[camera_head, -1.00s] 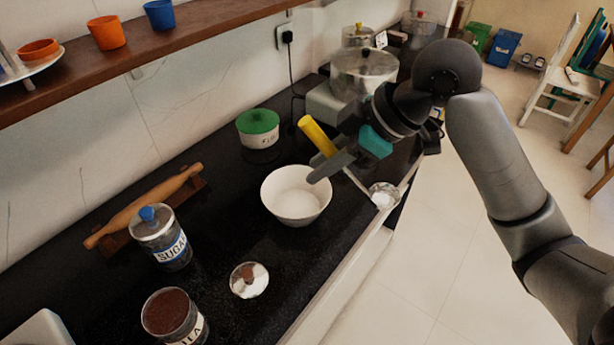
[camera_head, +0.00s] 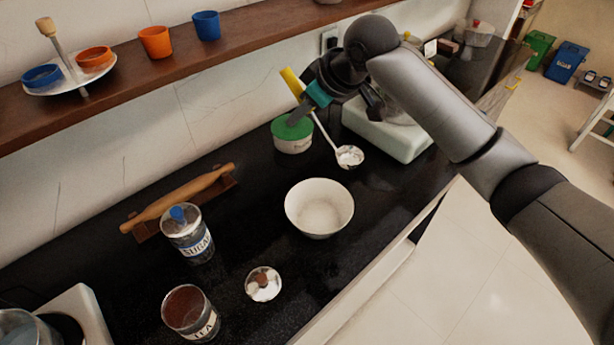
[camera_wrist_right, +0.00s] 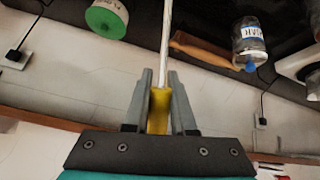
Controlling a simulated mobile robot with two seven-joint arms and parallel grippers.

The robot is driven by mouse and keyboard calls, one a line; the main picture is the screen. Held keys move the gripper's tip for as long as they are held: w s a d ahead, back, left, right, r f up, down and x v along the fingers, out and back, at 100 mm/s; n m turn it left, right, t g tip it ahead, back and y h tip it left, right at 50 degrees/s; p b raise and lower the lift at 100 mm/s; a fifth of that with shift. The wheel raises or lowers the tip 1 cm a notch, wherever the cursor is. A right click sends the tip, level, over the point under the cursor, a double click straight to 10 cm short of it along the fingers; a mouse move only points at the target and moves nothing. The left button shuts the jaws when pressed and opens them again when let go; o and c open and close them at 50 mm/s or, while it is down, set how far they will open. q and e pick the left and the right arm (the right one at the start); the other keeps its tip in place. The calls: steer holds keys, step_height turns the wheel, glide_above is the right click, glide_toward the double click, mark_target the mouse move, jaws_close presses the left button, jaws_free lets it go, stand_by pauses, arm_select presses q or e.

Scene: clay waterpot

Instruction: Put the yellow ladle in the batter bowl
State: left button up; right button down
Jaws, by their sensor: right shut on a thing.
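The yellow ladle has a yellow handle (camera_head: 291,83), a thin metal shaft and a metal scoop (camera_head: 349,156). My right gripper (camera_head: 303,108) is shut on the yellow handle, with the scoop hanging down to the right. In the right wrist view the handle (camera_wrist_right: 159,105) sits between the two fingers (camera_wrist_right: 160,100), with the shaft running up out of the frame. The white batter bowl (camera_head: 319,208) stands on the black counter, and its inside looks pale. The scoop is behind the bowl and slightly right, apart from it. My left gripper is not seen.
A green-lidded jar (camera_head: 292,134) stands behind the bowl, close under the gripper. A sugar jar (camera_head: 188,233), a tea jar (camera_head: 191,312), a small lidded thing (camera_head: 263,284) and a rolling pin (camera_head: 178,199) lie to the left. A shelf (camera_head: 150,68) runs above the counter.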

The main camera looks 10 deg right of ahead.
step_height(320, 180, down, 15)
steer(key=b, duration=0.1)
steer(key=shift+b, duration=0.4)
steer(key=shift+f, duration=0.6)
steer(key=c, duration=0.7)
jaws_free()
steer(key=shift+c, duration=0.2)
steer(key=shift+d, duration=0.1)
steer(key=p+v, duration=0.2)
steer(key=v, duration=1.1)
steer(key=shift+w+a+r, duration=0.2)
steer(key=shift+a, duration=0.05)
